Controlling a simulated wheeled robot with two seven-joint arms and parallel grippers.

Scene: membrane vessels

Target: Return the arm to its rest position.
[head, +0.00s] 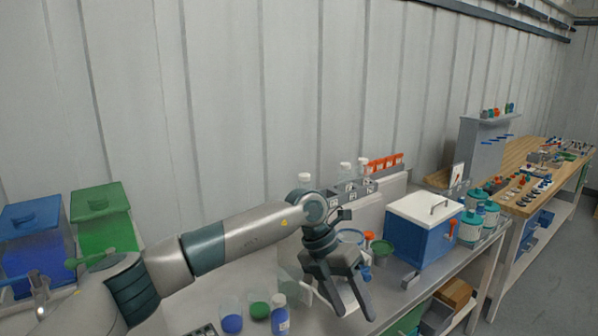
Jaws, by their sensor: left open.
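My left arm comes in from the left and reaches across the metal bench. Its gripper (352,300) points down over the bench, with its dark fingers spread apart and nothing seen between them. It hangs to the left of the blue box with a white lid (424,238). The gripper's height above the bench is hard to tell. My right gripper is not in view.
Beakers with blue and green contents (231,315) and a small bottle (280,315) stand left of the gripper. A labelled rack (350,195) with vials is behind. Blue (35,250) and green (105,220) bins stand at left. A wooden bench (500,185) extends right.

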